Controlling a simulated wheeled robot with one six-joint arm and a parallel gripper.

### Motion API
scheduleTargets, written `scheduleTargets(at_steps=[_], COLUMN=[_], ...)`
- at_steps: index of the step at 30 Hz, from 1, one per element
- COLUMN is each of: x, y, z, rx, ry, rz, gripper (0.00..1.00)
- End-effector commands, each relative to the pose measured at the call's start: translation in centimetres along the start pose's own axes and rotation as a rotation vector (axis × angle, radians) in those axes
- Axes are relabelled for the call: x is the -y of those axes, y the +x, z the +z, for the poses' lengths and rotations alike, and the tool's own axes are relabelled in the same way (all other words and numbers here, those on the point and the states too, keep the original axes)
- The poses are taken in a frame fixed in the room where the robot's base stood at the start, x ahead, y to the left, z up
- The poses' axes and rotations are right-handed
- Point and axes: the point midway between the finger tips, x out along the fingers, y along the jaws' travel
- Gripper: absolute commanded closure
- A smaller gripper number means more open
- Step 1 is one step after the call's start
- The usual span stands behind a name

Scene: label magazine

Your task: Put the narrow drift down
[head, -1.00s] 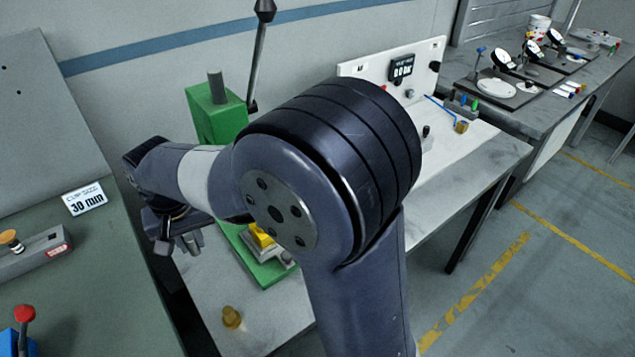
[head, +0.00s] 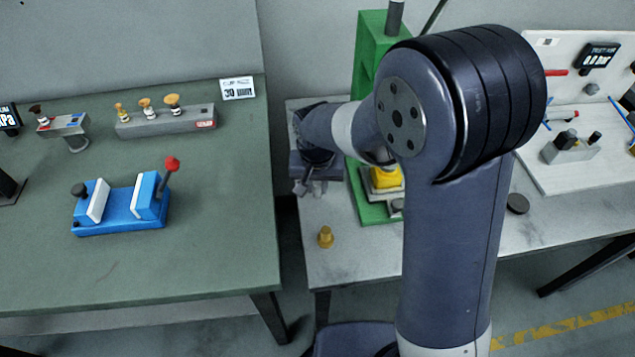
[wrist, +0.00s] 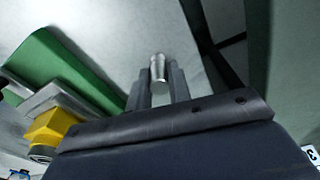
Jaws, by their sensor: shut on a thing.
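My gripper (head: 316,188) hangs left of the green press (head: 369,60), over the left part of the grey bench (head: 300,110). In the wrist view my gripper (wrist: 158,85) is shut on a short silver metal pin, which I take for the narrow drift (wrist: 158,66). The drift sits between the two fingertips, its rounded end showing, with the pale bench top behind it. I cannot tell how high it is above the bench. In the head view I cannot make the drift out clearly.
A brass stepped piece (head: 325,238) stands near the grey bench's front edge. A yellow block (head: 386,178) sits on the press base. The green bench (head: 200,262) on the left holds a blue vise (head: 120,207) and a grey rack (head: 165,122). A gap separates the benches.

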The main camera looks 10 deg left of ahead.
Motion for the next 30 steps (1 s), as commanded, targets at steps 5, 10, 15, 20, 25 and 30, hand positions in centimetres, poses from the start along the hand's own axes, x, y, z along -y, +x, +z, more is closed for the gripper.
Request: scheduleTargets(at_steps=[5,10,15,20,25,30], x=[0.0,0.0,0.0,0.0,0.0,0.0], y=[0.0,0.4,0.3,0.3,0.2,-1.1], z=[0.0,0.1,0.0,0.0,0.0,-0.1], rx=[-0.001,0.0,0.0,0.0,0.0,-0.003], ry=[0.0,0.0,0.0,0.0,0.0,0.0], rz=[0.0,0.0,0.0,0.0,0.0,-0.001], gripper=[1.0,0.8,0.66,0.59,0.59,0.59])
